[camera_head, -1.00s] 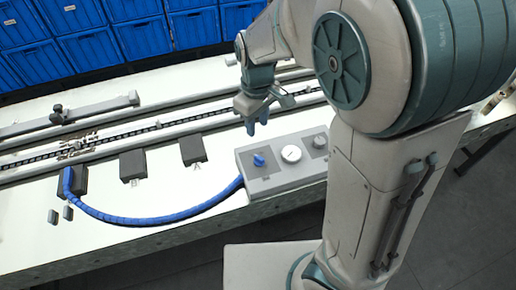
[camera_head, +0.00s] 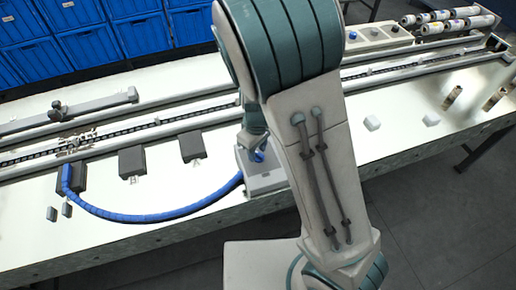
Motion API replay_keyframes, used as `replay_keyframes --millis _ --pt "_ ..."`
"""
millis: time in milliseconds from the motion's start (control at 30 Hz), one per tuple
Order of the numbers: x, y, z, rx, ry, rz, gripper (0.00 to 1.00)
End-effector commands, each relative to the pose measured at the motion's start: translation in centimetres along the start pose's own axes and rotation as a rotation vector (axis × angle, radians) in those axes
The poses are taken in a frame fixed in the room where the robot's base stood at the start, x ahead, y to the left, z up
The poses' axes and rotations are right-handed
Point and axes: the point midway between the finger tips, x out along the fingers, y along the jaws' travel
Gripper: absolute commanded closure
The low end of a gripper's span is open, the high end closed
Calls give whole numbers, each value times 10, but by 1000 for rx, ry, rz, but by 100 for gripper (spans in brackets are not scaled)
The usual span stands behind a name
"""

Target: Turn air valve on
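The grey valve box (camera_head: 263,181) stands near the front edge of the white table, with only its left part showing. A blue knob (camera_head: 259,157) on its top is partly covered by my gripper. My gripper (camera_head: 254,147) points down right at the knob, beside or over it. I cannot tell whether it touches the knob or how its fingers stand. My arm hides the box's right part, where a round gauge and a second knob showed earlier.
A blue hose (camera_head: 140,216) curves from the box to a black block on the left. A conveyor rail (camera_head: 110,148) runs behind. Black blocks (camera_head: 132,162) stand between. White pieces (camera_head: 372,123) and small cylinders (camera_head: 452,97) lie on the right. Blue bins (camera_head: 88,50) stand at the back.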

Motion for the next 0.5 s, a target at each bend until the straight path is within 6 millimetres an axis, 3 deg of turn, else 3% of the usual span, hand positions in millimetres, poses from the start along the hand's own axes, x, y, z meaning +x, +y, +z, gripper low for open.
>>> replay_keyframes --millis 167,300,500 --pt "0 0 0 0 0 0 66" --pt "0 0 0 0 0 0 100" --pt "0 1 1 2 0 0 100"
